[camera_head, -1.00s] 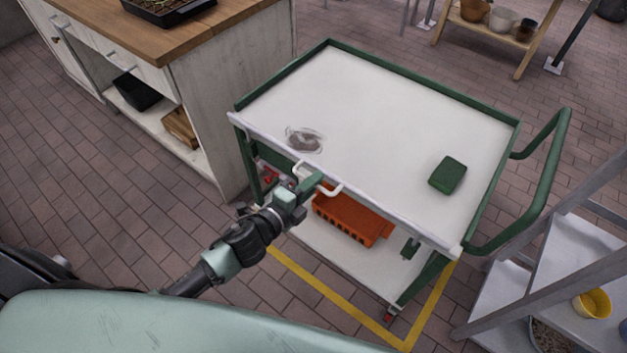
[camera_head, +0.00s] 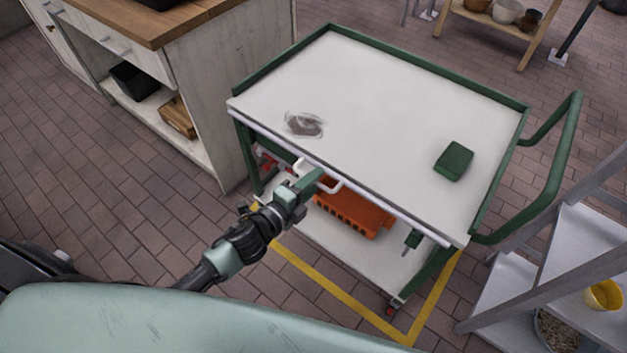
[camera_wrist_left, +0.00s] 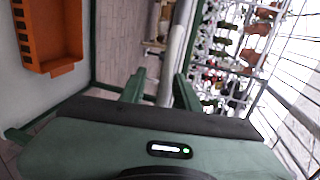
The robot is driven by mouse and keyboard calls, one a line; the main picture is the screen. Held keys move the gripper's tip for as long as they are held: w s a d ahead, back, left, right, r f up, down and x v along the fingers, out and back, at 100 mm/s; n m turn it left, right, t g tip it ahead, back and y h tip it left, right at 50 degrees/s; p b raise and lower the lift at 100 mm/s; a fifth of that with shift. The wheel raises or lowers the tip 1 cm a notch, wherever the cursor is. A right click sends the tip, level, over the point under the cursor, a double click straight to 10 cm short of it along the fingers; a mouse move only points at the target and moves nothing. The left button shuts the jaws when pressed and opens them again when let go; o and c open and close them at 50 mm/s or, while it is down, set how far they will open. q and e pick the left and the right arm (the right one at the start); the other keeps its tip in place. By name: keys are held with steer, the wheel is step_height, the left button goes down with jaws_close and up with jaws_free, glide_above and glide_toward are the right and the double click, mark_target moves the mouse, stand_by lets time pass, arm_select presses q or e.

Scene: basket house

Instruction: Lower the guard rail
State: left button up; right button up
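The guard rail (camera_head: 395,213) is a pale bar along the near long edge of the cart's white top (camera_head: 370,110). Its white U-shaped handle (camera_head: 334,187) sticks out toward me, left of the rail's middle. My left gripper (camera_head: 314,181) is at this handle and hides part of it. In the left wrist view, a pale bar (camera_wrist_left: 176,50) passes between the two green fingers of my left gripper (camera_wrist_left: 158,90), with a gap beside the left finger. The fingers look apart rather than closed on the bar. My right gripper is not in view.
A green block (camera_head: 454,161) and a clear round object (camera_head: 304,125) are on the cart top. An orange crate (camera_head: 352,213) is on the shelf below. A wooden-topped cabinet (camera_head: 205,100) stands left and a grey rack (camera_head: 575,255) right. Brick floor is open in front.

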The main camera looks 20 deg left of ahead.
arm_select(q)
steer(key=v, duration=0.7)
steer(key=shift+s, duration=0.4)
steer(key=shift+a, duration=0.1)
steer(key=s+a+f+n+g+y+p, duration=0.1)
steer(key=s+a+f+n+g+y, duration=0.15)
steer(key=f, duration=0.55)
steer(key=s+a+f+n+g+y, duration=0.1)
steer(key=s+a+f+n, duration=0.25)
steer(key=f, duration=0.55)
steer(key=s+a+f+n+g+y+p, duration=0.1)
steer(key=s+a+f+n+g, duration=0.2)
steer(key=f, duration=0.5)
steer(key=s+d+f+n+g, duration=0.1)
steer(key=s+f+n+g, duration=0.1)
steer(key=s+f, duration=0.3)
steer(key=s+d+f+n+g, duration=0.1)
steer(key=s+f+n, duration=0.4)
steer(key=s, duration=0.8)
steer(key=s+d+f+n+g+p, duration=0.1)
steer(key=s+f+n+g, duration=0.2)
steer(key=s, duration=0.6)
step_height(320, 180, down, 3)
steer(key=shift+r+n+g+y, duration=0.15)
steer(key=shift+n+g+y, duration=0.15)
steer(key=shift+g+y, duration=0.2)
